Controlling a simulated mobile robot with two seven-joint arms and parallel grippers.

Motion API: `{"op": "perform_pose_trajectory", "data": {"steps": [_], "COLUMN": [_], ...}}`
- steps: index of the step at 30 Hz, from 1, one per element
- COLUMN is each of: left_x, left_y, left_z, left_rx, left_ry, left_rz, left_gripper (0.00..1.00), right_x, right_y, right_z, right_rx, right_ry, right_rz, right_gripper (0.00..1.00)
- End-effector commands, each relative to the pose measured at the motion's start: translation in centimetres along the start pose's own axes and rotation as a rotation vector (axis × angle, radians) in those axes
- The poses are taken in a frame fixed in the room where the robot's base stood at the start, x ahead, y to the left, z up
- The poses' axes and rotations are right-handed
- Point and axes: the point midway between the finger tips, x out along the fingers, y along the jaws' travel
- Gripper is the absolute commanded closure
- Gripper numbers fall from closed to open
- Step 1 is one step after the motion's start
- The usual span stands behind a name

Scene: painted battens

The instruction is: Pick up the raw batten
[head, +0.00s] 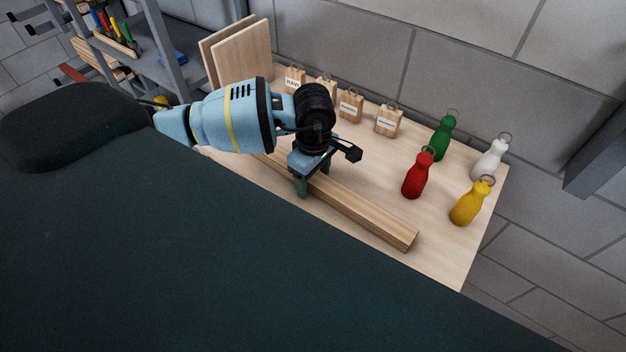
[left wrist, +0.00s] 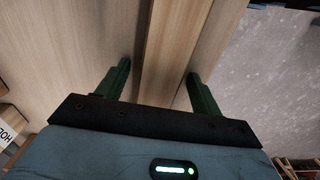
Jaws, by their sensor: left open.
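The raw batten (head: 364,216) is a long, bare wooden bar lying on the light wooden table top, along its near edge. My left gripper (head: 316,187) is over the batten in the head view, pointing down. In the left wrist view the batten (left wrist: 168,50) runs between the two green fingers of the gripper (left wrist: 158,88). The fingers are open, one on each side, with a gap to the wood on the right; I cannot tell whether the left one touches. The batten's far-left part is hidden behind my arm. My right gripper is not in view.
Red (head: 418,175), green (head: 444,138), white (head: 489,159) and yellow (head: 471,203) bottle-shaped pieces with rings stand at the table's right (head: 446,262). Small labelled wooden blocks (head: 387,120) line the back. Two boards (head: 244,56) lean at the back left. A grey wall stands behind.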

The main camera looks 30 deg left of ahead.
Motion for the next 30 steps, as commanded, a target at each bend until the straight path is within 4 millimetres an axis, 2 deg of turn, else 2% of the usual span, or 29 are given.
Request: {"op": "perform_pose_trajectory", "data": {"steps": [2,14,24,30], "left_x": [0.0,-0.1,-0.4,-1.9], "left_y": [0.0,0.0,0.1,0.1], "left_z": [0.0,0.0,0.0,-0.1], "left_rx": [0.0,0.0,0.0,0.0], "left_ry": [0.0,0.0,0.0,-0.001], "left_rz": [0.0,0.0,0.003,0.003], "left_gripper": [0.4,0.93,0.94,0.94], "right_x": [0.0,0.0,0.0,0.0], "right_y": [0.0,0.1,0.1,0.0], "right_z": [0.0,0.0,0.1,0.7], "right_rx": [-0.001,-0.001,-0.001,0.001], "right_ry": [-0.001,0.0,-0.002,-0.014], "right_rz": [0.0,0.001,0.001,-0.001], "right_gripper": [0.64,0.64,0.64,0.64]}}
